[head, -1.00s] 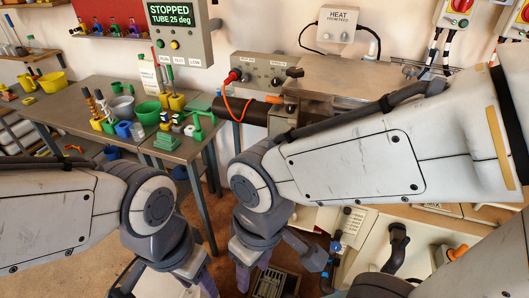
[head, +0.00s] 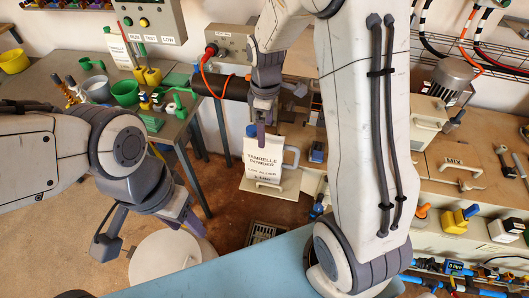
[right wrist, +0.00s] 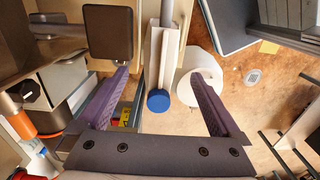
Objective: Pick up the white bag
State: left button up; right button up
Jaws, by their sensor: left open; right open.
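The white bag (head: 266,160) stands upright with black printed text facing the head camera. A blue cap shows at its top. In the right wrist view the bag (right wrist: 160,62) shows from above as a narrow white strip, its blue cap (right wrist: 158,101) lying between the purple fingers. My right gripper (head: 261,136) points down at the bag's top edge, open, with clear gaps on both sides of the bag. My left gripper (head: 192,222) is open and empty, above and beside a round white drum, away from the bag.
The round white drum (head: 165,262) stands on the floor at the lower left. A metal table (head: 75,128) with cups and tools is at the left. A blue surface (head: 235,270) lies in front. Brown-topped counters (head: 450,165) are at the right. A drain (head: 262,232) is in the floor.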

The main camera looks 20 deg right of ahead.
aim_at(272, 157)
jog(key=shift+s+f, duration=0.1)
jog(key=shift+f, duration=0.8)
notch_tip(272, 157, down, 5)
jog(key=shift+a+f+p, duration=0.1)
jog(key=shift+f+p, duration=0.05)
jog(key=shift+p, duration=0.9)
grip_shut()
